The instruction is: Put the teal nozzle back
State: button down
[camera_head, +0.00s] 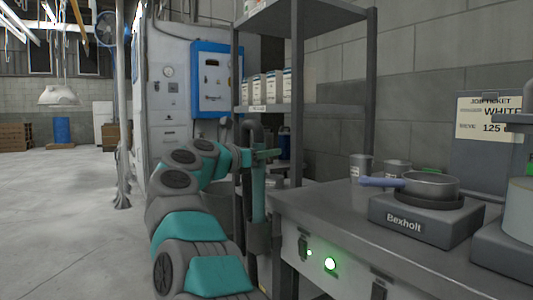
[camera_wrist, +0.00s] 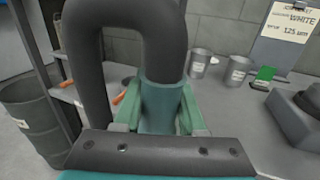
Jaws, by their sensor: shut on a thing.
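The teal nozzle (camera_head: 258,190) stands about upright at the left end of the bench. Its black hose (camera_wrist: 137,12) loops over from its top in the wrist view. My gripper (camera_head: 266,154) is shut on the nozzle's upper part; in the wrist view, a finger of my gripper (camera_wrist: 158,118) lies on each side of the nozzle (camera_wrist: 161,98). A dark grey sleeve-like holder (camera_head: 258,239) shows at the nozzle's lower end, beside the bench. I cannot tell whether the nozzle's tip is inside it or just in front. The wrist view hides the tip.
The grey bench (camera_head: 330,207) carries a burner (camera_head: 425,222) with a pan (camera_head: 432,185) and two labelled cans (camera_wrist: 236,71). A metal shelf (camera_head: 305,110) stands behind. A grey bin (camera_wrist: 32,115) is at the wrist view's left. Open floor (camera_head: 70,200) lies left.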

aim_at(254, 173)
jog(key=shift+f+b, duration=2.4)
jog(key=shift+f, duration=0.05)
jog(key=shift+c, duration=2)
grip_release()
jog(key=shift+s+a, duration=0.4)
jog(key=b+v, duration=0.1)
jog(key=v, duration=0.5)
jog(key=shift+s+a, duration=0.15)
jog(key=shift+s, duration=0.2)
